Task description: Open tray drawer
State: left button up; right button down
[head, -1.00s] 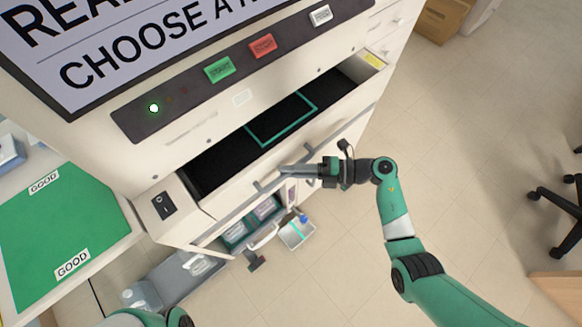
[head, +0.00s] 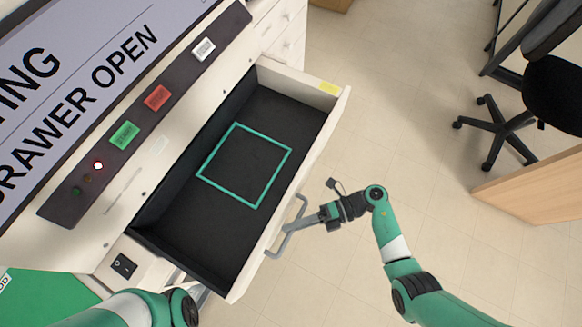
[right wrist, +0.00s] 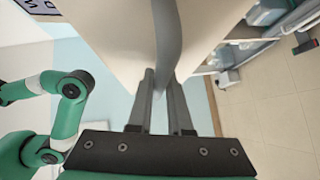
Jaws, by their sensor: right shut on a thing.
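The tray drawer (head: 180,222) stands pulled well out from the white machine front, and its dark floor shows a teal square outline (head: 201,178). The drawer is empty. Its grey bar handle (head: 300,203) is on the outer face. My right gripper (head: 290,228) is shut on this handle. In the right wrist view the two fingers (right wrist: 162,85) close around the grey handle bar (right wrist: 168,35). My left arm shows at the lower left of the head view, but its gripper is out of frame.
The screen (head: 75,90) above reads "DRAWER OPEN". A green mat (head: 50,302) lies lower left. Open floor lies right, with a black chair (head: 555,90) beyond.

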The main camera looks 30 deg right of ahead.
jog(key=shift+s+d, duration=0.1)
jog(key=shift+s, duration=0.05)
jog(key=c, duration=0.8)
grip_release()
jog(key=shift+c, duration=0.2)
jog(key=p+v, duration=0.2)
jog(key=v, duration=0.9)
jog(key=shift+d, duration=0.3)
